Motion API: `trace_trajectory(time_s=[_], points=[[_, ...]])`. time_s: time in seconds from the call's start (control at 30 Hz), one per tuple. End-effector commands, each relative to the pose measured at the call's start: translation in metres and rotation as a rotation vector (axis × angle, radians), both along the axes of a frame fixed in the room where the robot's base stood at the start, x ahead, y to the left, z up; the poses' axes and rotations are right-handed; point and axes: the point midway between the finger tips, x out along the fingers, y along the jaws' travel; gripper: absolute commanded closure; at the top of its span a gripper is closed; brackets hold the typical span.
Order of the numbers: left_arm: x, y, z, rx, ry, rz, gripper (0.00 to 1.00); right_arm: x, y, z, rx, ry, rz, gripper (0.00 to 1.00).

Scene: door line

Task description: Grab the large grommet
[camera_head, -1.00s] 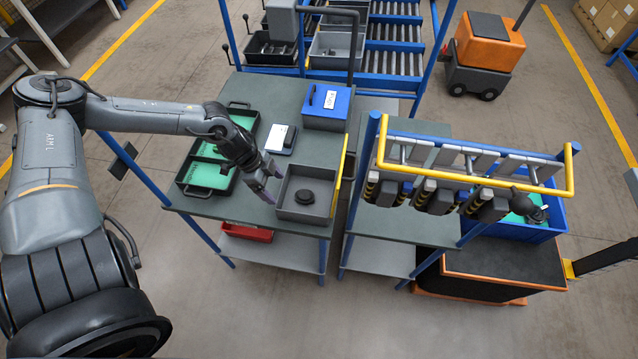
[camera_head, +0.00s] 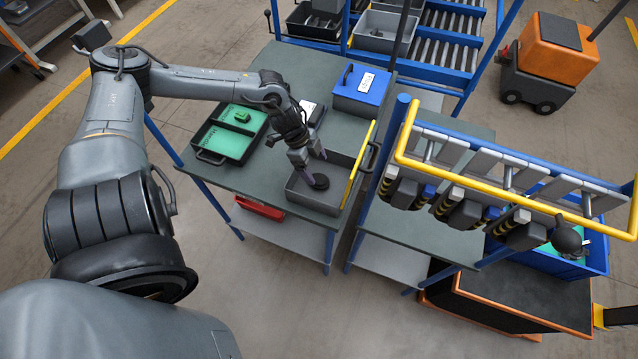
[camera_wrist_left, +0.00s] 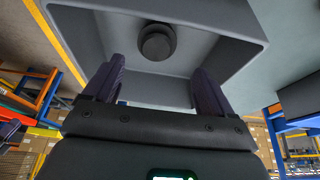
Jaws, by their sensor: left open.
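The large grommet, a dark round ring-like piece (camera_head: 318,181), lies in a grey open bin (camera_head: 334,205) at the front of the table. In the left wrist view the grommet (camera_wrist_left: 157,42) sits on the bin floor, ahead of and between the fingertips. My left gripper (camera_head: 312,158) is at the bin, just above the grommet. Its two purple-grey fingers (camera_wrist_left: 158,85) are spread wide, with nothing between them. The grommet is apart from both fingers in the wrist view. My right gripper is not in view.
A green-lined black tray (camera_head: 206,155) lies left of the bin, and a blue box (camera_head: 347,100) stands behind. A yellow strip (camera_head: 357,163) runs along the bin's right side. A rack with a yellow rail (camera_head: 500,187) stands to the right.

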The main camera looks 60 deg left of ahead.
Motion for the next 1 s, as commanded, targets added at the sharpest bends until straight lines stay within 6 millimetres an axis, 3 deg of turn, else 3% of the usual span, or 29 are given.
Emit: trace_trajectory(time_s=[0.5, 0.83, 1.0], points=[[0.002, -0.012, -0.049, -0.002, -0.001, 0.000, 0.15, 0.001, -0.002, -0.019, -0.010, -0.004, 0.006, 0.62], [0.002, -0.014, -0.052, 0.000, 0.001, -0.001, 0.15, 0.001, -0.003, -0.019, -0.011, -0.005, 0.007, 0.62], [0.002, -0.014, -0.052, 0.000, 0.001, -0.001, 0.41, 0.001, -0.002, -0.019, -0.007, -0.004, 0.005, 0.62]])
